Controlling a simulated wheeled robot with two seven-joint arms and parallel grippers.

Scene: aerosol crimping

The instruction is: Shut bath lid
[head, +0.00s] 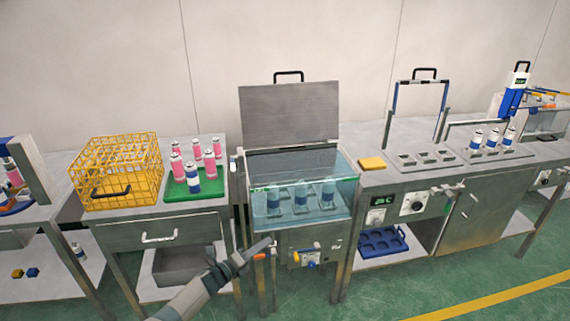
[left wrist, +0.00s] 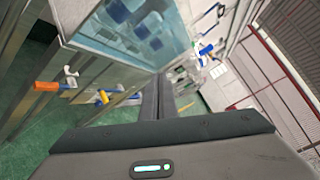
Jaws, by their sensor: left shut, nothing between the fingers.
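The bath (head: 305,205) is a glass-fronted tank of bluish water in the middle of the head view, with several blue-and-white cans under the water. Its grey metal lid (head: 290,115) stands upright and open at the back, with a black handle (head: 288,74) on its top edge. My left gripper (head: 268,242) is shut and empty, in front of the bath's lower left front and well below the lid. In the left wrist view the closed fingers (left wrist: 165,97) point toward the bath (left wrist: 135,30). My right gripper does not show.
Left of the bath, a yellow wire basket (head: 117,170) and a green tray (head: 195,185) with pink and blue cans stand on a bench. A yellow sponge-like block (head: 372,163) lies to the right. Valves with orange and blue handles (head: 306,256) stick out below the bath.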

